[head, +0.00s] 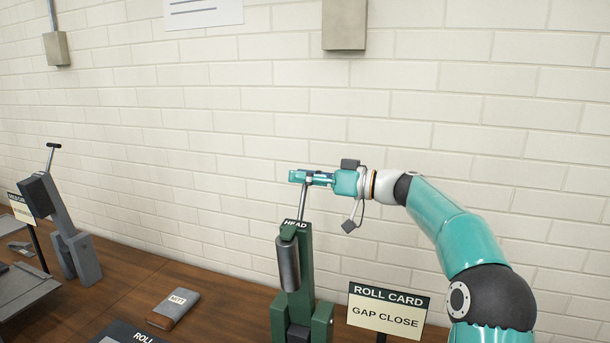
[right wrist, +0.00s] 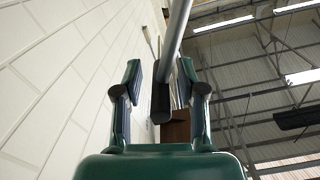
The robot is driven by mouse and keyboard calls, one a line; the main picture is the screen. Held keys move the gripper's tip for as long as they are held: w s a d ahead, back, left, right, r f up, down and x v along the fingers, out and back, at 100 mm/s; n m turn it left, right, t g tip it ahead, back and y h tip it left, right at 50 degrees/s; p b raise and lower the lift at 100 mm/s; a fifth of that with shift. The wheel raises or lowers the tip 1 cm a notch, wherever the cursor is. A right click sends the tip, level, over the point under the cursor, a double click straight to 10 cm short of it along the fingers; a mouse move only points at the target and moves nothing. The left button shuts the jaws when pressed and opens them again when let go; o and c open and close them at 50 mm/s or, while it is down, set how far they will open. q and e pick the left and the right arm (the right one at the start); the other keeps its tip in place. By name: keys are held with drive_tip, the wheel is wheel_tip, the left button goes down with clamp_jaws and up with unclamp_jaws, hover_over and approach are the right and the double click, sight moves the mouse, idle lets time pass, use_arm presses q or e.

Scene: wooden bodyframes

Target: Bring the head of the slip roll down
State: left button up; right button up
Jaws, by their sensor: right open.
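The slip roll (head: 305,262) is a green machine on the bench, with a grey roller (head: 288,265) on its front. Its head, labelled HEAD (head: 295,224), is up, with a thin metal lever (head: 302,203) rising from it, slightly tilted. My right gripper (head: 297,177) is at the lever's top, reaching in from the right. In the right wrist view my right gripper (right wrist: 160,82) is open, with the lever's rod (right wrist: 177,30) and a dark grip (right wrist: 161,103) between its fingers. Contact with the fingers cannot be told. My left gripper is not in view.
A sign reading ROLL CARD, GAP CLOSE (head: 388,310) stands right of the slip roll, below my right arm. A small labelled block (head: 173,309) lies on the wooden bench (head: 225,300). A grey machine with a lever (head: 65,220) stands left. A white brick wall (head: 250,120) is behind.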

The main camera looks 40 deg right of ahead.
clamp_jaws()
